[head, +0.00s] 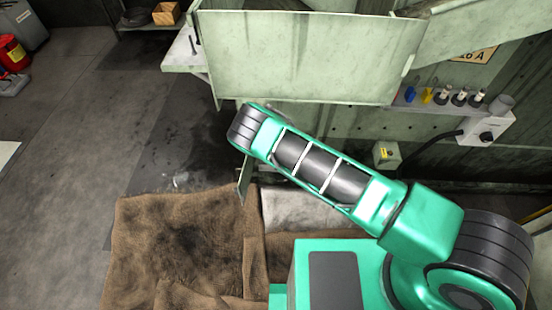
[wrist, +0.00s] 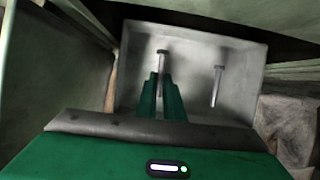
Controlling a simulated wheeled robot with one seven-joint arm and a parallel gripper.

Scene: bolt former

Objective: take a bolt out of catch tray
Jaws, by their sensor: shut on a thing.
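The catch tray (wrist: 190,42) is a pale grey box with raised walls, seen from above in the wrist view. My gripper (wrist: 161,80) reaches into it with its green fingers. The fingers are shut on a grey bolt (wrist: 162,58), whose head end stands out beyond the fingertips. A second bolt (wrist: 217,86) is in the tray to the right, apart from my fingers. The lower part of the held bolt is hidden by the fingers. In the head view my arm and the machine hide the gripper, and I cannot make out the tray.
A large pale green machine panel (head: 305,55) stands above and behind my arm. Stained brown sacking (head: 180,245) lies at the front. A small ledge (head: 186,55) juts out at the machine's left. The floor (head: 80,130) at left is mostly clear.

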